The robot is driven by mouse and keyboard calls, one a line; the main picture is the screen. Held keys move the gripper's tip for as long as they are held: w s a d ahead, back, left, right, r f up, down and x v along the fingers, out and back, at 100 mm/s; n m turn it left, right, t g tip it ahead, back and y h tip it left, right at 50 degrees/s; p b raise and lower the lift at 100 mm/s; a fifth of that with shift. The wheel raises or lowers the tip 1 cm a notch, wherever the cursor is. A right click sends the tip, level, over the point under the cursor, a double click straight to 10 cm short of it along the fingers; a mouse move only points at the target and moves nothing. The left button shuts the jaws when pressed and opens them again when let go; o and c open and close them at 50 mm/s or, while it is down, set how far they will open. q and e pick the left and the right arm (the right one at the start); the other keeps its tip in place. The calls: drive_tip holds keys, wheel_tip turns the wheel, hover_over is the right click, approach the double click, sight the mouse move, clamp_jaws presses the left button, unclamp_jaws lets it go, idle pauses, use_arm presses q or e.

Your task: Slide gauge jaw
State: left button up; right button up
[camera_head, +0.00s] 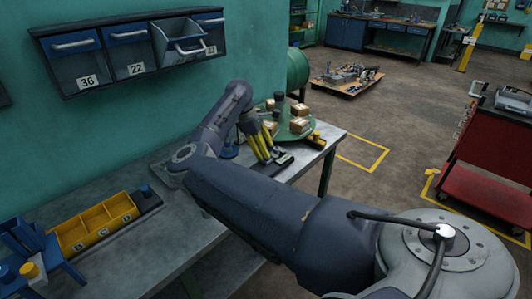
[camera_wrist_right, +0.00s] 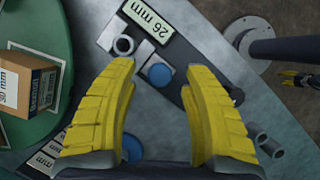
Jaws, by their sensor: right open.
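My right gripper (camera_head: 265,159) points down at the far end of the workbench, with its yellow fingers apart. In the right wrist view the open fingers (camera_wrist_right: 162,72) frame a round blue knob (camera_wrist_right: 160,74) on a metal block, with nothing gripped. A second blue knob (camera_wrist_right: 131,148) is partly hidden near the left finger. In the head view the gauge (camera_head: 284,159) is small beside the fingertips. My left gripper does not show in the head view.
A green round stand (camera_head: 296,128) with small cartons (camera_head: 299,126) is close beside the gripper. A yellow bin tray (camera_head: 97,222) and a blue holder (camera_head: 38,255) occupy the near left bench. Numbered wall bins (camera_head: 133,49) hang above. A small yellow-and-dark thing (camera_wrist_right: 300,80) is unclear.

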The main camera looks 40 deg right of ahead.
drive_tip(key=shift+s+d+f, duration=0.15)
drive_tip(key=shift+s+f, duration=0.05)
drive_tip(key=shift+f, duration=0.4)
drive_tip(key=shift+c, duration=0.2)
clamp_jaws()
